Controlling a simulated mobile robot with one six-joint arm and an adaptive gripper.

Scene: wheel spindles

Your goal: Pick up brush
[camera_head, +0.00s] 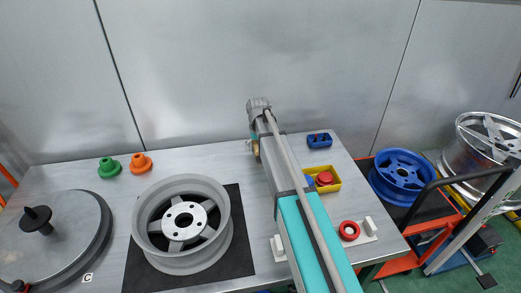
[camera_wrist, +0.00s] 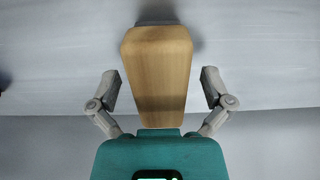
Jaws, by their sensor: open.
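The brush (camera_wrist: 157,62) shows in the wrist view as a light wooden body, wide at the top and narrower toward my palm. My gripper (camera_wrist: 160,88) is open, with one finger on each side of the wood and a visible gap on both sides. In the head view my arm reaches over the table to its back part and hides most of the gripper. A small tan bit beside the arm's end may be the brush, but I cannot tell.
A grey wheel (camera_head: 181,224) lies on a black mat (camera_head: 240,253) left of my arm. Green (camera_head: 109,168) and orange (camera_head: 140,163) cones stand behind it. A yellow box (camera_head: 331,184), a blue holder (camera_head: 320,140) and a red ring (camera_head: 349,230) are to the right. A metal wall (camera_head: 190,70) rises behind.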

